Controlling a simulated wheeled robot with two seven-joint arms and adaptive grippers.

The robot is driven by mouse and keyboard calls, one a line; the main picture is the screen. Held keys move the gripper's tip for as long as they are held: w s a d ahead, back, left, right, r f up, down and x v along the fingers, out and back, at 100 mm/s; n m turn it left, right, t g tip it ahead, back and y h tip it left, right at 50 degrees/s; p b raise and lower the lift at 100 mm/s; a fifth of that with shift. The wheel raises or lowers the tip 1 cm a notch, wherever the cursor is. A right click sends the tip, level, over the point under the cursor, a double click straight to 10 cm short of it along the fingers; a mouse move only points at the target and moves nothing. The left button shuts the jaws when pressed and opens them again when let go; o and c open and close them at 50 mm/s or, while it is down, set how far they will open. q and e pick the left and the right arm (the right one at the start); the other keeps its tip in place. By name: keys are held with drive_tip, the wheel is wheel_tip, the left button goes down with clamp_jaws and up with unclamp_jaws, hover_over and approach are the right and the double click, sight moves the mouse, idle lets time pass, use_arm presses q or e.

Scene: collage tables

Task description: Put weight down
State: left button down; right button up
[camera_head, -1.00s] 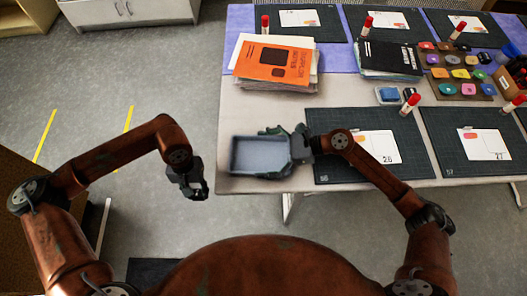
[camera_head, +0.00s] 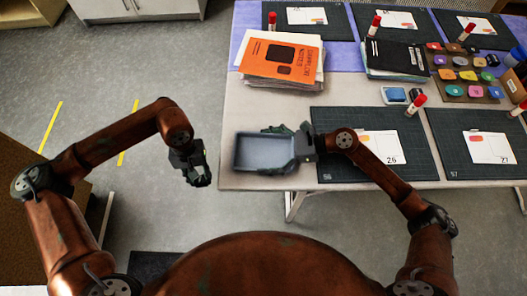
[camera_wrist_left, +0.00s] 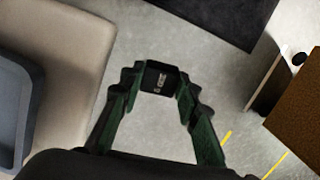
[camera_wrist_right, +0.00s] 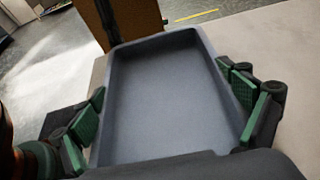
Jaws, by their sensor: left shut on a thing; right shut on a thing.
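A small dark weight (camera_wrist_left: 160,77) with pale markings sits between the fingertips of my left gripper (camera_wrist_left: 158,88) in the left wrist view. In the head view my left gripper (camera_head: 199,176) hangs over the floor, just left of the table's left edge, and the weight is hard to make out. A grey-blue tray (camera_head: 262,170) is at the table's left front edge. My right gripper (camera_head: 298,147) is shut on the tray's right end. In the right wrist view the tray (camera_wrist_right: 170,100) looks empty, with the green finger pads on either side of it.
The pale table (camera_head: 237,118) holds an orange-topped paper stack (camera_head: 270,60), a black-covered stack (camera_head: 394,55), dark cutting mats (camera_head: 345,118) with cards, red glue sticks and a rack of coloured pads (camera_head: 462,77). Bare tabletop lies behind the tray.

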use_arm(q)
drive_tip(key=shift+t, duration=0.5)
drive_tip(key=w+d+r, duration=0.2)
drive_tip(key=d+r, duration=0.1)
drive_tip(key=d, duration=0.1)
drive_tip(key=w+d+r, duration=0.3)
drive_tip(key=r, duration=0.1)
drive_tip(key=w+d+r, duration=0.2)
drive_tip(key=d+r, duration=0.1)
drive_tip(key=d, duration=0.1)
drive_tip(key=shift+w+d+r, duration=0.25)
drive_tip(key=shift+d, duration=0.05)
wheel_tip(320, 180, up, 6)
drive_tip(key=m, duration=0.2)
hover_over(264, 155)
drive_tip(key=shift+m+t, duration=0.3)
wheel_tip(264, 155, down, 10)
drive_tip(key=shift+w, duration=0.1)
drive_tip(key=shift+f, duration=0.2)
